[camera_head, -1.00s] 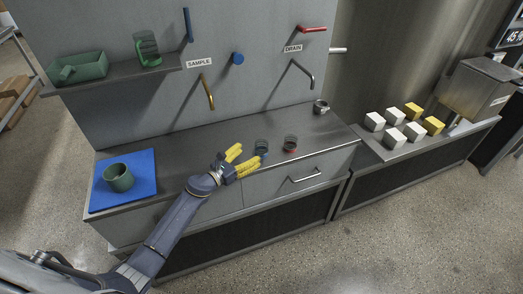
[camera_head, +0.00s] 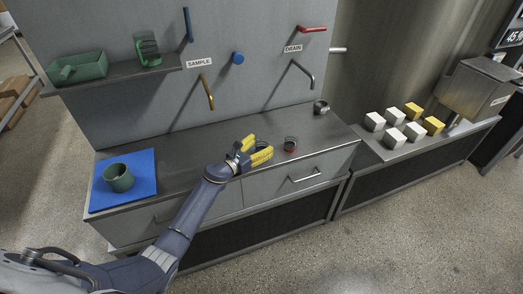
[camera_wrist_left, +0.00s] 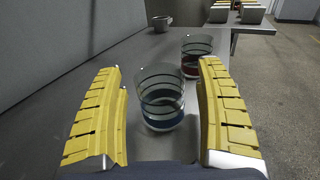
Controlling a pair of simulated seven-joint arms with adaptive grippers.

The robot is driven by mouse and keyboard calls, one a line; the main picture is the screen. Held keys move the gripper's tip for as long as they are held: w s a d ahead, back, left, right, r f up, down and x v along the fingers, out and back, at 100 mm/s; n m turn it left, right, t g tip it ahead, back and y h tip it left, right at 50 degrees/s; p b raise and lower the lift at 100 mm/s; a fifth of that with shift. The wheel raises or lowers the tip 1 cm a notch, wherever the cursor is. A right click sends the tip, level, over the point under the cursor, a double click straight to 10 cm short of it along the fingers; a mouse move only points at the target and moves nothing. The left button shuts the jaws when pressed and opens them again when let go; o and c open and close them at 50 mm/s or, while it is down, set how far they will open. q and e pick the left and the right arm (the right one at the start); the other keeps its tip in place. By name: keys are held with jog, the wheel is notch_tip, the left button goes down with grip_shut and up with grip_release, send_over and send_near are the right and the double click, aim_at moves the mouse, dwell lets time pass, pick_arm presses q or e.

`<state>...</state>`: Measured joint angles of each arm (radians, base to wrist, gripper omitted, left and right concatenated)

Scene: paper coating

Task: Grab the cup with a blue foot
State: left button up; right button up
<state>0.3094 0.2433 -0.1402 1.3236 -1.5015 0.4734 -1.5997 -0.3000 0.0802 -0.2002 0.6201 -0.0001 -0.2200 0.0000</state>
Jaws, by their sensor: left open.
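The cup with a blue foot (camera_wrist_left: 162,98) is a clear striped glass standing upright on the counter. In the left wrist view it stands between the two yellow fingers of my left gripper (camera_wrist_left: 160,115), with a gap to the left finger and close to the right one. My left gripper (camera_head: 258,149) is open over the front of the counter in the head view, where it hides most of this cup. A similar cup with a red foot (camera_head: 290,144) stands just beyond, to the right; it also shows in the left wrist view (camera_wrist_left: 196,55). My right gripper is not in view.
A small grey cup (camera_head: 321,107) stands at the counter's back right. A green mug (camera_head: 119,177) sits on a blue mat (camera_head: 146,188) at the left. A drawer handle (camera_head: 305,176) juts from the counter's front. A shelf (camera_head: 115,75) and taps are on the back wall.

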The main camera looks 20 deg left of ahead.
pick_arm(q)
jog(key=c, duration=1.3)
jog(key=shift+r, duration=0.1)
